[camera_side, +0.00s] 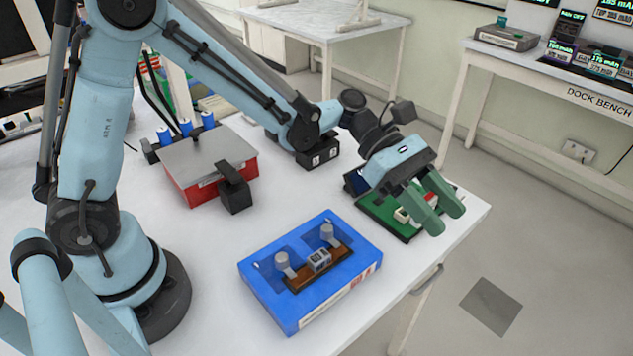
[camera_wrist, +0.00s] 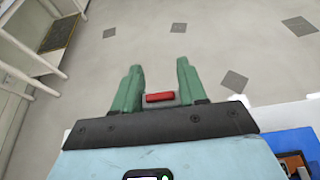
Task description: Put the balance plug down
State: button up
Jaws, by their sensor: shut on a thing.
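My gripper (camera_side: 445,213) is over the green board at the right front of the table in the side view. In the wrist view its two green fingers (camera_wrist: 158,70) stand apart with a small red piece, seemingly the balance plug (camera_wrist: 160,98), between them. The gripper is shut on this piece. I cannot tell whether the plug touches the board.
A blue tray (camera_side: 257,289) with a small brown board and two grey knobs sits at the table front. A red box (camera_side: 192,192) with a grey lid stands behind it, with blue cylinders beyond. The table's right edge (camera_side: 478,220) is close to the gripper, with open floor past it.

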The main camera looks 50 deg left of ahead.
jog(key=w+a+f, duration=0.2)
jog(key=w, duration=0.1)
jog(key=w+a+f, duration=0.2)
jog(key=w+a, duration=0.1)
jog(key=w+a+f, duration=0.2)
jog(key=w, duration=0.1)
jog(key=shift+a+f, duration=0.2)
jog(key=shift+f, duration=2.1)
jog(key=shift+f, duration=0.2)
jog(key=o, duration=1)
